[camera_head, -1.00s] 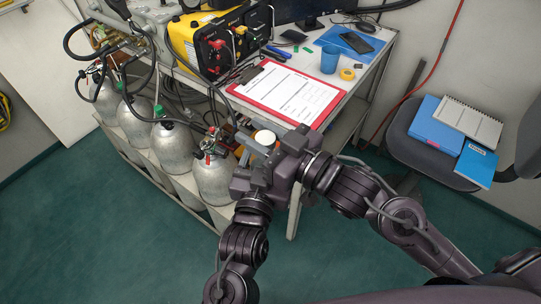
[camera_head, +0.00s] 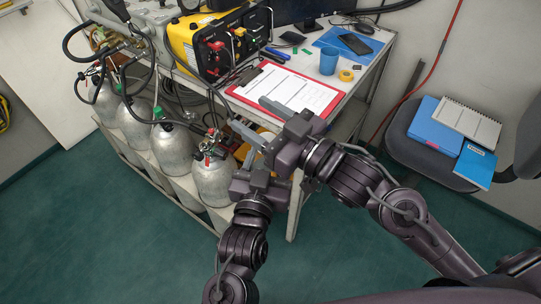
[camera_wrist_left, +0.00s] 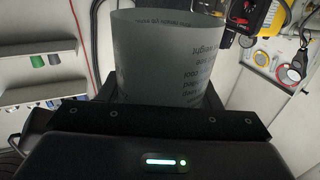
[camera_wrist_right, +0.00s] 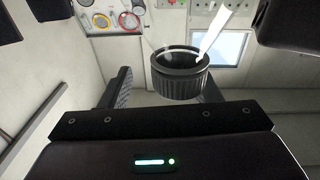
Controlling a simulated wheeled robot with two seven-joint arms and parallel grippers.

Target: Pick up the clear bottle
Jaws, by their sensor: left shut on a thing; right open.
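In the left wrist view a see-through grey cylinder (camera_wrist_left: 165,62) with dark printed text stands between the fingers of my left gripper (camera_head: 255,165), which is shut on it; I take it as the clear bottle. In the head view I cannot make it out around the left gripper. My right gripper (camera_head: 248,115) is open, its fingers pointing up-left beside the table's front edge. In the right wrist view a black ribbed cap-like part (camera_wrist_right: 180,80) with clear material above it shows between or just beyond the right fingers; I cannot tell whether it belongs to the held cylinder.
The table bears a red clipboard (camera_head: 322,106), a blue cup (camera_head: 329,62), a yellow tape roll (camera_head: 346,76) and a yellow-black panel box (camera_head: 200,40). Grey gas cylinders (camera_head: 213,180) stand along its front. A chair (camera_head: 405,145) with folders is at right. Green floor is free in front.

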